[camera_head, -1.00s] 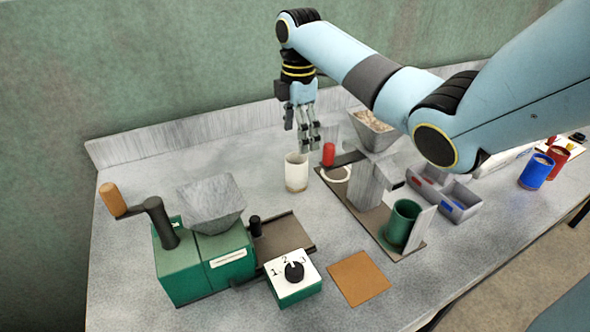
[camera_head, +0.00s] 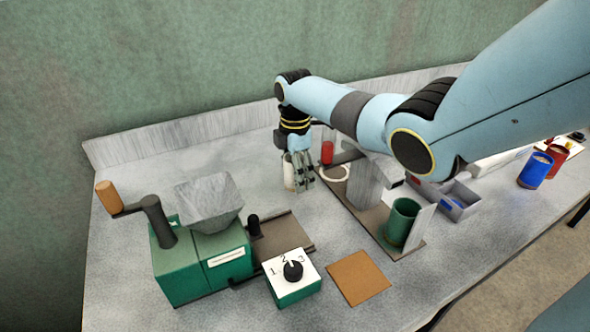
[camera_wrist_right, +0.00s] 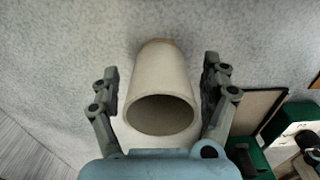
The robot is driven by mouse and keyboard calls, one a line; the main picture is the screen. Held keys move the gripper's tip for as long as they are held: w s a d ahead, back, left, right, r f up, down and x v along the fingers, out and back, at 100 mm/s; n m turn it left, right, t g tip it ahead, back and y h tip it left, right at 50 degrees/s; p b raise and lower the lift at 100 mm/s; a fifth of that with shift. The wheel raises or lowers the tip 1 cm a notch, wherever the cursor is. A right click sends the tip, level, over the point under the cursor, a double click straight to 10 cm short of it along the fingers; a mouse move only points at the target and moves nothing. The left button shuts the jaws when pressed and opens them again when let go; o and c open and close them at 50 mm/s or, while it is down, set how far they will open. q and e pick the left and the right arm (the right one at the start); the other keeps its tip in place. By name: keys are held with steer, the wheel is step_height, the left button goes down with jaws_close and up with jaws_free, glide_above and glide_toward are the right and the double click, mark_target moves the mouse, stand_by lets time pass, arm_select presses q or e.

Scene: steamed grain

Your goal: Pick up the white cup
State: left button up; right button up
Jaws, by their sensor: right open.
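The white cup (camera_wrist_right: 160,82) stands between the two fingers of my right gripper (camera_wrist_right: 160,90) in the right wrist view, its open mouth facing the camera. The fingers are open, with a visible gap between each finger and the cup wall. In the head view the cup (camera_head: 289,176) is mostly hidden behind my right gripper (camera_head: 300,178), which points down at it. My left gripper is not in view.
A green grinder (camera_head: 203,262) and a numbered dial box (camera_head: 292,277) stand at the front left. A stand with a green cup (camera_head: 402,222) is to the right, with a red cylinder (camera_head: 327,152) behind. A brown square mat (camera_head: 358,277) lies in front.

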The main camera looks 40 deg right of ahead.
steer(key=c, duration=1.3)
steer(key=shift+o, duration=0.2)
